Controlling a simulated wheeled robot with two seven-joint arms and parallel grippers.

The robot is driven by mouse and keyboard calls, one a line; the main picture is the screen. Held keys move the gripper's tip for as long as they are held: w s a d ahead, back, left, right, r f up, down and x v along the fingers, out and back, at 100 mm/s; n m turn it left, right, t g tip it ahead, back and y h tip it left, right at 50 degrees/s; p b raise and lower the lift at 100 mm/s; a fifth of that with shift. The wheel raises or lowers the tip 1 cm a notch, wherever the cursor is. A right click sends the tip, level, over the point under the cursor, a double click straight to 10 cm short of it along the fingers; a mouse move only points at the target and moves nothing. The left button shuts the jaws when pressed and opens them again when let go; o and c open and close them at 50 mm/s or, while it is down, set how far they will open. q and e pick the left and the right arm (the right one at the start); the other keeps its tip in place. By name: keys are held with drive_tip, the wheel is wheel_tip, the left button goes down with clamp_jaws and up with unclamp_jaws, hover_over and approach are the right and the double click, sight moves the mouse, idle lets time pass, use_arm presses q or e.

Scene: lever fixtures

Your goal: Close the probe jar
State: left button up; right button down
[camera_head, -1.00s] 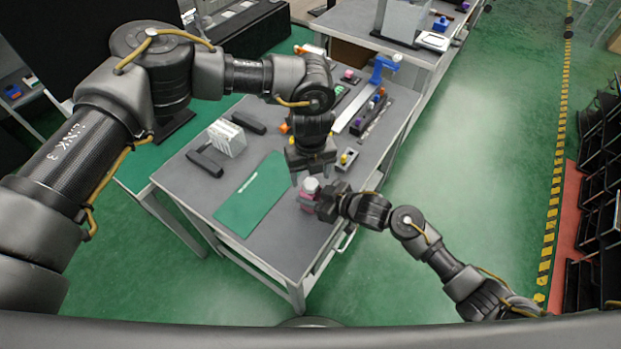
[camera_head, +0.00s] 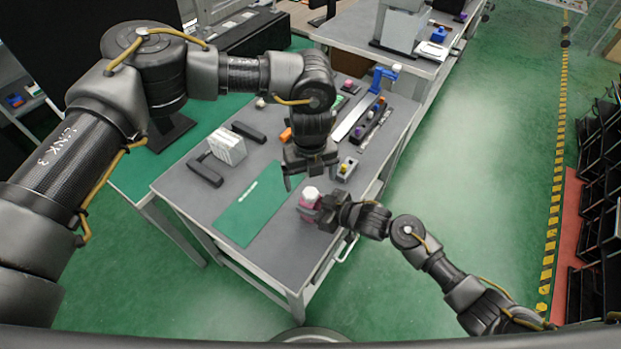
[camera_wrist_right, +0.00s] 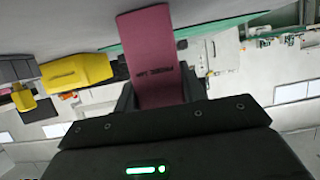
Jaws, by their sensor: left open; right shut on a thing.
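The probe jar is a pink-red jar (camera_head: 308,205) with a white lid (camera_head: 310,192) on top, near the table's front right edge. My right gripper (camera_head: 322,210) is shut on the jar's body from the right. In the right wrist view the pink body (camera_wrist_right: 150,55) stands between my dark fingers. My left gripper (camera_head: 312,177) is open and empty. It points down just behind and above the white lid, with its fingers spread and apart from it. The lid's seating on the jar is too small to tell, and the lid is not clear in the wrist view.
A green mat (camera_head: 240,212) lies left of the jar. A white rack (camera_head: 227,146) and black blocks stand farther left. A grey fixture with a yellow part (camera_head: 346,167) is close behind my left gripper. A blue-ended lever fixture (camera_head: 385,76) stands at the back.

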use_arm(q)
wheel_tip(320, 180, up, 11)
idle(0.3)
drive_tip(key=shift+f, duration=0.1)
use_arm(e)
drive_tip(key=c, duration=0.7)
unclamp_jaws()
drive_tip(key=shift+c, duration=0.2)
use_arm(q)
drive_tip(key=shift+f+b, duration=0.5)
use_arm(e)
drive_tip(key=v, duration=1.1)
drive_tip(key=shift+f, duration=0.15)
